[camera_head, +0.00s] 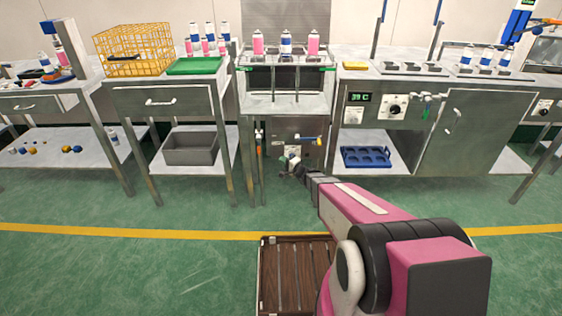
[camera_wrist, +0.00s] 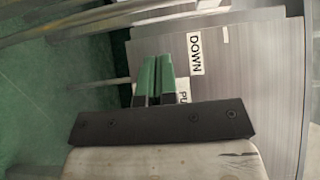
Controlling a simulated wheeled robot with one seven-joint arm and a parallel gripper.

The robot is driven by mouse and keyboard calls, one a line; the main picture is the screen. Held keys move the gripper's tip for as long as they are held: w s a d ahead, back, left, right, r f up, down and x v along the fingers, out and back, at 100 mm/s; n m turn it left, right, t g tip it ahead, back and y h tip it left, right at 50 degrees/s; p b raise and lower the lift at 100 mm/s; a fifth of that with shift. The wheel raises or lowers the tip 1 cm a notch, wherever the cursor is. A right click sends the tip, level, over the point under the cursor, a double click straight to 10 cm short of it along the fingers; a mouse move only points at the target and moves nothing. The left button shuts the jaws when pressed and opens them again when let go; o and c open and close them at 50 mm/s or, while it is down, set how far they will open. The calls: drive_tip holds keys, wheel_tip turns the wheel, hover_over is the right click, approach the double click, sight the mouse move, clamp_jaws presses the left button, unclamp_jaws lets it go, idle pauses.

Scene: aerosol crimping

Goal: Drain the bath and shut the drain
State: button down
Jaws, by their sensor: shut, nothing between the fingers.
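My gripper (camera_head: 287,167) is low in front of the central metal station in the head view. In the wrist view its two green fingers (camera_wrist: 153,75) are together, with nothing between them. Behind them is a grey panel (camera_wrist: 245,80) with a "DOWN" label (camera_wrist: 195,53) and a second label partly hidden by the fingers. A small lever with a yellow and blue end (camera_head: 308,139) is on the lower central station, just above my gripper. The central station has a dark window (camera_head: 286,78) below its top. I cannot tell which part is the bath, nor whether any drain is open.
The right cabinet has a "39 C" display (camera_head: 357,97), a knob (camera_head: 395,109) and small pipe fittings (camera_head: 430,98). A blue tray (camera_head: 366,157) is on its shelf. A grey bin (camera_head: 190,148) is under the left bench. A slatted brown platform (camera_head: 296,285) lies on the green floor.

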drive_tip(key=w+a, duration=0.5)
drive_tip(key=a, duration=0.4)
drive_tip(key=shift+w, duration=0.3)
